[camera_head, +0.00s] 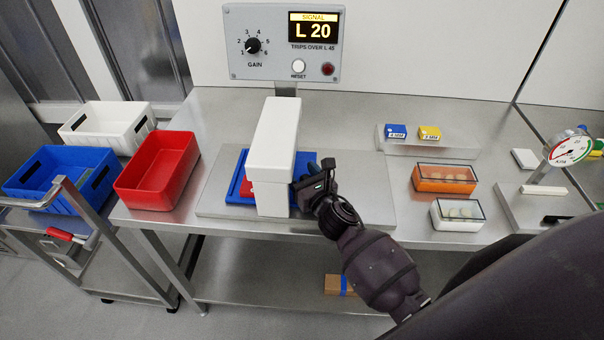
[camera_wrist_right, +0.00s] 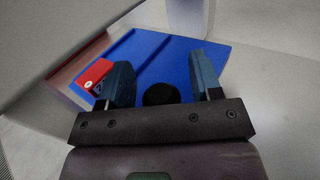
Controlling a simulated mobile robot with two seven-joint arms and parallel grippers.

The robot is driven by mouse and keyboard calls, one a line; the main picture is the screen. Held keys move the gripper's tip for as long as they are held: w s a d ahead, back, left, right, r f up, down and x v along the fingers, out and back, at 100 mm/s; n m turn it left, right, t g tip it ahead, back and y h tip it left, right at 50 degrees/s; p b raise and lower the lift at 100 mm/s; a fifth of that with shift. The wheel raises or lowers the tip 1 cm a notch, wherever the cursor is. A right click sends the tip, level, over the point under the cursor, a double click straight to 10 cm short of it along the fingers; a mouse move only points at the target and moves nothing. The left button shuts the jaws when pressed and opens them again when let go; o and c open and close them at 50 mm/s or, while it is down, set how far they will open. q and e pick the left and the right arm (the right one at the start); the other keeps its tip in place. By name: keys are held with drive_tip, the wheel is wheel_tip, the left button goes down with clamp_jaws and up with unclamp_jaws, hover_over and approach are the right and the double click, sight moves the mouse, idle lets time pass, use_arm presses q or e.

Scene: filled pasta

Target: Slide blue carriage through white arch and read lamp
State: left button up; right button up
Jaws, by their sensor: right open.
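The white arch (camera_head: 274,140) stands on a low grey plate on the bench. The blue carriage (camera_head: 238,172) lies beneath it and shows on both sides; it also fills the middle of the right wrist view (camera_wrist_right: 155,62). A red block (camera_wrist_right: 93,76) sits on the carriage, partly hidden by the arch in the head view. My right gripper (camera_head: 312,178) is open at the arch's right side, low over the carriage. A black round knob (camera_wrist_right: 160,93) lies between its fingers; contact is unclear. The lamp (camera_head: 328,69) on the panel looks dark red, unlit. My left gripper is not in view.
The panel display (camera_head: 314,30) reads L 20, above "TRIPS OVER L 45". A red bin (camera_head: 158,190) stands left of the arch. Orange (camera_head: 443,187) and white (camera_head: 440,220) lidded boxes and a gauge (camera_head: 562,148) stand to the right.

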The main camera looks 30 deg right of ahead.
drive_tip(key=s+b, duration=0.1)
drive_tip(key=s, duration=0.8)
drive_tip(key=shift+s+d, duration=0.15)
drive_tip(key=shift+s, duration=0.75)
